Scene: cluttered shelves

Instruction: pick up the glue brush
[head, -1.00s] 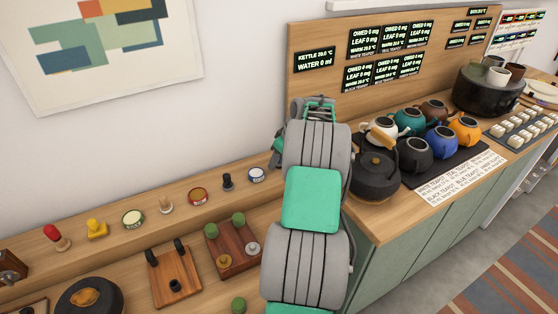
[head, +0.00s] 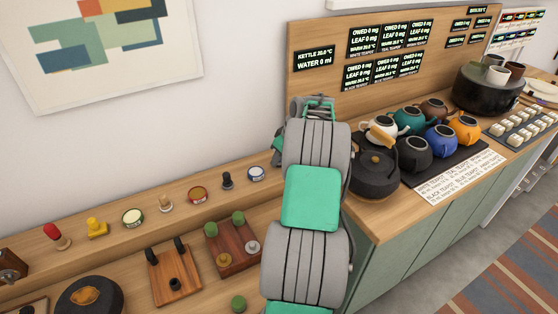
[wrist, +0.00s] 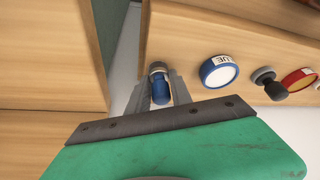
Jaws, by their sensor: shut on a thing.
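In the wrist view, my gripper (wrist: 160,82) is shut on a small blue-handled piece with a grey and tan end, which I take to be the glue brush (wrist: 160,92). It sits between the two grey fingers, by the end of a wooden shelf ledge. I cannot tell whether it is clear of the ledge. In the head view my own arm hides the fingers and the brush.
A blue-rimmed tin (wrist: 219,72) stands right of the fingers, then a dark stamp (wrist: 269,83) and a red-rimmed tin (wrist: 299,79). In the head view, a black kettle (head: 375,174) and several teapots stand on the counter right of my arm.

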